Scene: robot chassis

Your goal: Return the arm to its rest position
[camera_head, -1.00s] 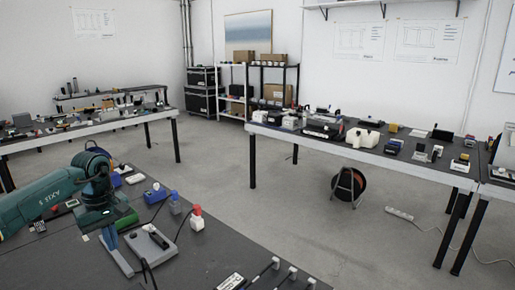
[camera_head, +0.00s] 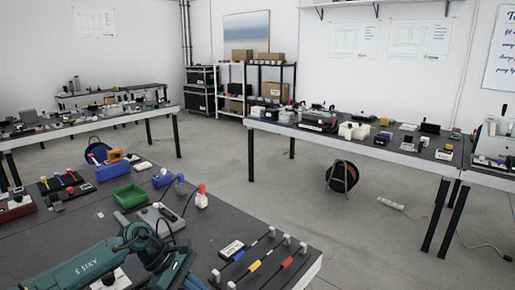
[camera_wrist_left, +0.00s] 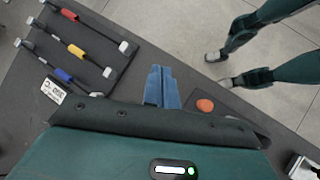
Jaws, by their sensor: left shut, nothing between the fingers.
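My left arm (camera_head: 85,268), teal with dark joints, reaches in low from the left in the head view, folded over the near workbench (camera_head: 100,225). In the left wrist view my left gripper (camera_wrist_left: 161,88) has its two blue fingers together with nothing between them. The fingers point toward the bench's edge and the floor. They touch no object that I can see. In the head view the fingers are not clearly visible at the bottom edge. My right gripper is not in view.
A grey device (camera_head: 158,217), a green bin (camera_head: 129,196) and a red-capped bottle (camera_head: 201,197) stand beyond. An orange round thing (camera_wrist_left: 205,105) is beside the fingers.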

